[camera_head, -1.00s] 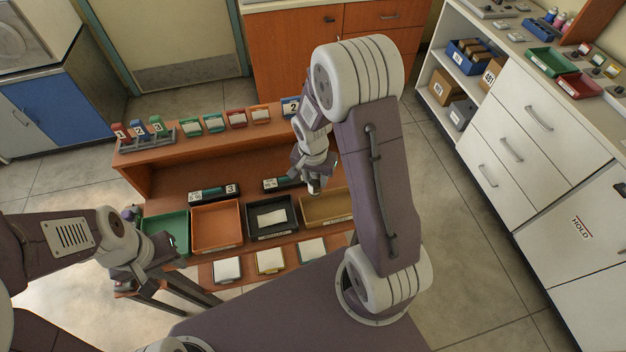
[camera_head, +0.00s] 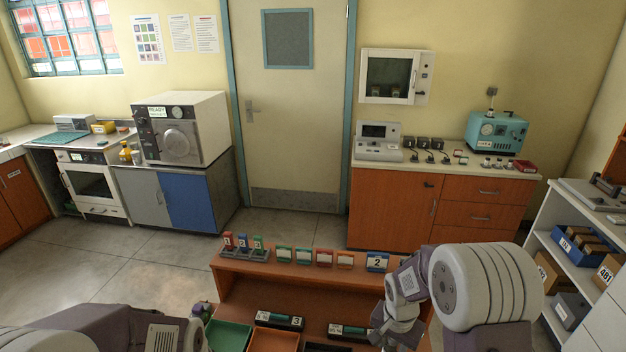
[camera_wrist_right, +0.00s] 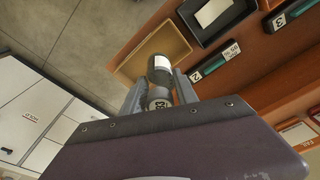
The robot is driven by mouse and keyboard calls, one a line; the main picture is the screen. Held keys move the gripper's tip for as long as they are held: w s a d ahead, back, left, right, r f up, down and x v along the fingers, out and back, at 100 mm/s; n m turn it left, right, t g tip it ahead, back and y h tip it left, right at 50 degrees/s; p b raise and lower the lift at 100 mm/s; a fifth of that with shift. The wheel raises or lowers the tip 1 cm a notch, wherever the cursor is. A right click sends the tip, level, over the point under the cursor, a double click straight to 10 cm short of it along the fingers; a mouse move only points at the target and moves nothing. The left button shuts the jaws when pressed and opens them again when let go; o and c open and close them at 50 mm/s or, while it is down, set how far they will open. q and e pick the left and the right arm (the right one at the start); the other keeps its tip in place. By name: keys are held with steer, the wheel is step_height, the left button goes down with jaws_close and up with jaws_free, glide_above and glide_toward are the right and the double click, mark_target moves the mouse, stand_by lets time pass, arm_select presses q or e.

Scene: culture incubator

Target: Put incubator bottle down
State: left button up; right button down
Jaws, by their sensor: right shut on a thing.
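In the right wrist view my right gripper (camera_wrist_right: 160,92) is shut on the incubator bottle (camera_wrist_right: 160,68), with one finger on each side. The bottle has a pale label and a dark grey band. It overlaps the near edge of a tan tray (camera_wrist_right: 128,68) in that view; whether it touches the tray I cannot tell. In the head view my right gripper (camera_head: 393,335) is low at the right end of the brown bench, and the bottle is hidden there.
The brown bench (camera_head: 228,262) carries a green tray (camera_head: 230,336), an orange tray (camera_head: 273,342) and black-and-green numbered holders (camera_head: 279,321). Its upper shelf has several coloured blocks and a blue box marked 2 (camera_head: 377,262). The wrist view shows a black tray (camera_wrist_right: 205,32). Floor behind is clear.

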steer(key=s+a+n, duration=0.1)
steer(key=n, duration=0.1)
steer(key=s+a+n, duration=0.1)
steer(key=n, duration=0.2)
steer(key=s+a+r+n, duration=0.1)
steer(key=n, duration=0.2)
steer(key=shift+s+y, duration=0.1)
steer(key=shift+y, duration=0.3)
